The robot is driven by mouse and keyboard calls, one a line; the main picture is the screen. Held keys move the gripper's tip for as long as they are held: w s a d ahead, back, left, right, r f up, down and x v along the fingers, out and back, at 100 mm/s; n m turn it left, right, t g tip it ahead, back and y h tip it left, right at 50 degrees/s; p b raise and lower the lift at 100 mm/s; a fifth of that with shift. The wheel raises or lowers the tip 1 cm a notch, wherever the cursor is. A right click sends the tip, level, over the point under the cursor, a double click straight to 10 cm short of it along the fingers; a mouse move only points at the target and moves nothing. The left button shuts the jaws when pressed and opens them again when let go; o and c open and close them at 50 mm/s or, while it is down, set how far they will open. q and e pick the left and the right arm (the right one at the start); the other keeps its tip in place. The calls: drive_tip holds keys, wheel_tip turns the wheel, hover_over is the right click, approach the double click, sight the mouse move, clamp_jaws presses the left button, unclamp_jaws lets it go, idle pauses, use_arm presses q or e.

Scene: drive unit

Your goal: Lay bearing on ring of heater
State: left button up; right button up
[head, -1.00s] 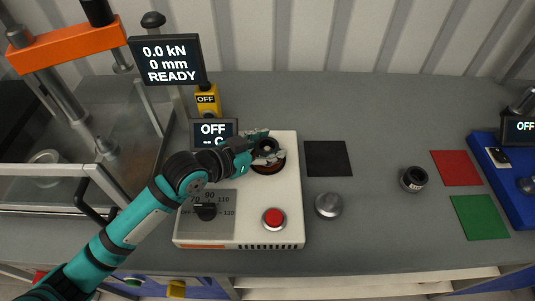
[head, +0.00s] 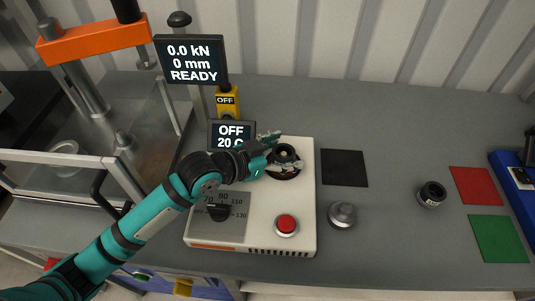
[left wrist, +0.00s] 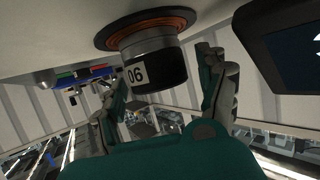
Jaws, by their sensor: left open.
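The heater (head: 262,225) is a white box with a dial, a red button and a dark round plate with a copper-coloured ring (left wrist: 150,27) on its top. A dark bearing (head: 284,153) marked "06" is on that ring; in the left wrist view the bearing (left wrist: 155,68) appears to sit against it, roughly centred. My left gripper (head: 284,150) is open, with one finger on each side of the bearing. In the left wrist view, gaps show between the fingers and the bearing. My right gripper is not in view.
A second dark ring-shaped part (head: 432,194) and a metal knob-like piece (head: 342,214) stand right of the heater. Black (head: 344,168), red (head: 475,185) and green (head: 498,238) mats lie flat. A press (head: 95,45) stands left. A display (head: 232,134) reads "OFF 20 C".

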use_arm(q)
drive_tip(key=b+v, duration=0.1)
drive_tip(key=v, duration=1)
drive_tip(key=shift+f, duration=0.1)
drive_tip(key=shift+s+a+r, duration=0.2)
drive_tip(key=shift+a+r, duration=0.05)
